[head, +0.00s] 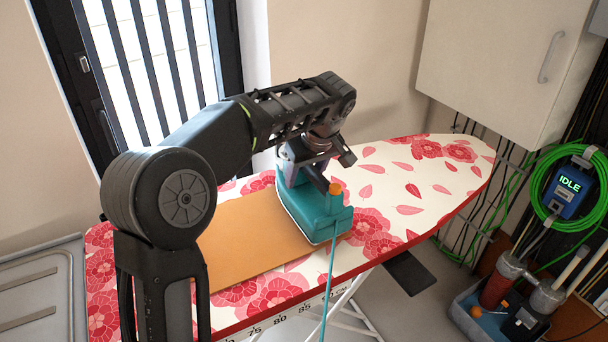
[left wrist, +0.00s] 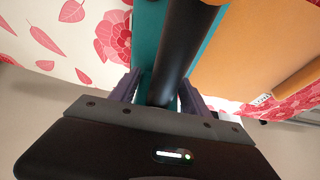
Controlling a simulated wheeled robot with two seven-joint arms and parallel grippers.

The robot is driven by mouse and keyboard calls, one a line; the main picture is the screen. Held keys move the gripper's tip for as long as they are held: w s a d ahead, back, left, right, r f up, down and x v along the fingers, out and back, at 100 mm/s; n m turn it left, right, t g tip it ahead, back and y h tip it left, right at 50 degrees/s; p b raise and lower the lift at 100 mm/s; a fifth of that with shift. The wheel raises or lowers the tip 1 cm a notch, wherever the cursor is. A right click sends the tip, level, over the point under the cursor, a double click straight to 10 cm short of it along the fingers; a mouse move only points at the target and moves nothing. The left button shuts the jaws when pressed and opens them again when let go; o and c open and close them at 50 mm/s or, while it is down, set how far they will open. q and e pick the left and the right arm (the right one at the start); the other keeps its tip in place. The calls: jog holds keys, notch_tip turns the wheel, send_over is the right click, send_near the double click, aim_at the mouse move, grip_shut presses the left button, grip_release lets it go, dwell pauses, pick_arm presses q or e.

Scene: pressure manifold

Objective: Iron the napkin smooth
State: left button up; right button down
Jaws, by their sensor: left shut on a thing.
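The orange-tan napkin (head: 240,245) lies on the flowered ironing board and looks mostly flat in the head view. In the left wrist view the napkin (left wrist: 255,50) shows a raised fold or roll near a small white label. The teal iron (head: 325,220), with an orange knob and a teal cord, sits upright at the napkin's right end. Its sole hides that part of the cloth; I cannot tell whether it touches. My left gripper (head: 312,172) is shut on the iron's dark handle (left wrist: 180,45). My right gripper is not in view.
The ironing board (head: 420,195) is bare to the right of the iron. The cord (head: 329,285) hangs over its front edge. A wall cabinet (head: 500,60) is at the back right, with a green hose, a box reading IDLE (head: 568,188) and a tool caddy (head: 490,315) below.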

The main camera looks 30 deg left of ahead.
pick_arm(q)
jog(key=shift+r+p, duration=1.85)
jog(key=shift+r, duration=1.05)
